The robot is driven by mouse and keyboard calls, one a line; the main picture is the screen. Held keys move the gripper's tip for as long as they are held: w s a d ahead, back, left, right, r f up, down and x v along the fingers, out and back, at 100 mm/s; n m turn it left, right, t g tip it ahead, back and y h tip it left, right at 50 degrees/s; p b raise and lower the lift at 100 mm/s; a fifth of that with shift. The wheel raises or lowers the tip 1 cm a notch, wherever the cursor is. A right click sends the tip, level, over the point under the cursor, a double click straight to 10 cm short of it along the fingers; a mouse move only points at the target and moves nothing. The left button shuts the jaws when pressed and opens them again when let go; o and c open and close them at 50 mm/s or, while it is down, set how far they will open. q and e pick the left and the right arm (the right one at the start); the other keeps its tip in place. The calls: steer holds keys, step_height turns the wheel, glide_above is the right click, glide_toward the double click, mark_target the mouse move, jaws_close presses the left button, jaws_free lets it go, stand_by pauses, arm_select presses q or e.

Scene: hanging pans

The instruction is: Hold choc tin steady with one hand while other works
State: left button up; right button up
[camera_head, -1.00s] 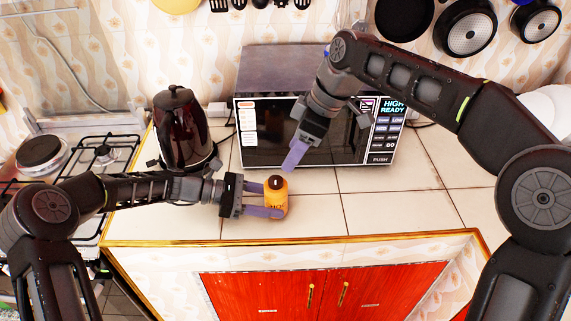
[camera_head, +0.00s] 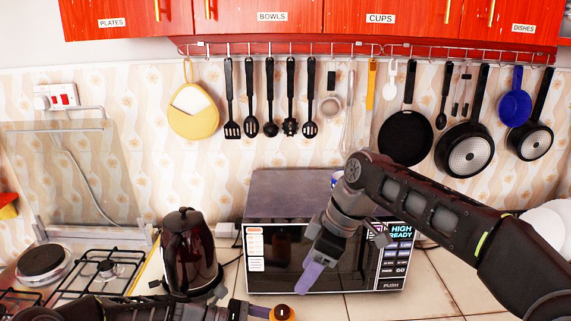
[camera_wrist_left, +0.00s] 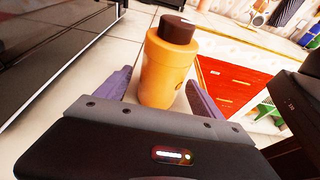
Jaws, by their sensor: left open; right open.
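The choc tin (camera_wrist_left: 168,75) is an orange container with a dark brown lid, upright on the pale tiled counter in the left wrist view. My left gripper (camera_wrist_left: 157,88) is open, with one purple finger on each side of the tin; whether they touch it I cannot tell. In the head view only the tin's top (camera_head: 284,313) shows at the bottom edge, with part of a purple left finger beside it. My right gripper (camera_head: 312,277) is open and empty, pointing down in front of the microwave, above and right of the tin.
The microwave (camera_head: 290,262) stands behind the right gripper. A dark red kettle (camera_head: 190,252) is left of it, beside the gas hob (camera_head: 100,272). Utensils and pans (camera_head: 405,137) hang from a rail (camera_head: 340,52). Bare counter (camera_head: 440,285) lies right of the microwave.

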arm_select(q)
steer(key=shift+a, duration=0.1)
steer(key=v, duration=1.2)
